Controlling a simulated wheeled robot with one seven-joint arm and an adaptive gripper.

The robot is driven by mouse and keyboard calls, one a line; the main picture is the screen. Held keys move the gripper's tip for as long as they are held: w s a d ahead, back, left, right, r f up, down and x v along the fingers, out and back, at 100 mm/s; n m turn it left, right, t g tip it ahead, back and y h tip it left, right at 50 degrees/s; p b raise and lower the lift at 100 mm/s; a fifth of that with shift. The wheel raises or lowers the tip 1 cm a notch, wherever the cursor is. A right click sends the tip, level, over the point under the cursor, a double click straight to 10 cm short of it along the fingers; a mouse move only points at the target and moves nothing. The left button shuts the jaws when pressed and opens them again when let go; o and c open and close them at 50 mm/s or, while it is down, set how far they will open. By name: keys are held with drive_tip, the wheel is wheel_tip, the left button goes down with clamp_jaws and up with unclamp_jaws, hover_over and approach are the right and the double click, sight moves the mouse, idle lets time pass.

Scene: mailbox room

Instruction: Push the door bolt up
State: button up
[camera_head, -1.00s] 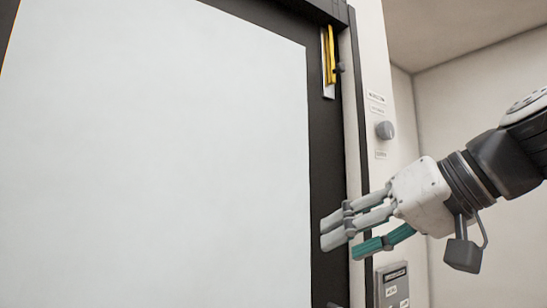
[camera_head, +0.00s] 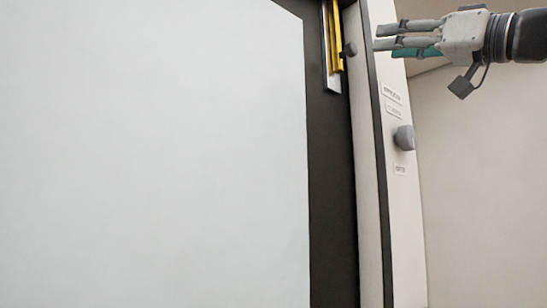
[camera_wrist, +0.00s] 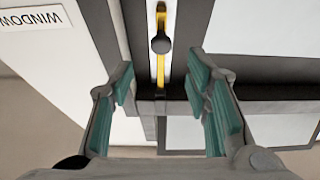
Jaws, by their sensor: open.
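The door bolt is a yellow bar (camera_head: 335,40) on a pale plate near the top right edge of the door, with a dark round knob (camera_head: 350,49). In the wrist view the knob (camera_wrist: 161,44) lies ahead of and between my fingers, on the yellow bar (camera_wrist: 160,68). My gripper (camera_head: 378,37) is open and empty. In the head view it is right of the knob, at about its height, with a gap between. In the wrist view its teal-padded fingers (camera_wrist: 164,88) stand apart on both sides of the bar's line.
The door (camera_head: 150,150) has a large white panel in a dark frame. A grey round knob (camera_head: 404,138) and small labels (camera_head: 392,94) are on the pale wall strip right of the frame.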

sight(354, 49)
drive_tip(key=p+x, duration=0.3)
drive_tip(key=x, duration=0.7)
drive_tip(key=shift+w+a+r+p, duration=0.1)
drive_tip(key=shift+a+p, duration=0.1)
drive_tip(key=shift+p, duration=0.2)
drive_tip(key=shift+c, duration=0.6)
clamp_jaws()
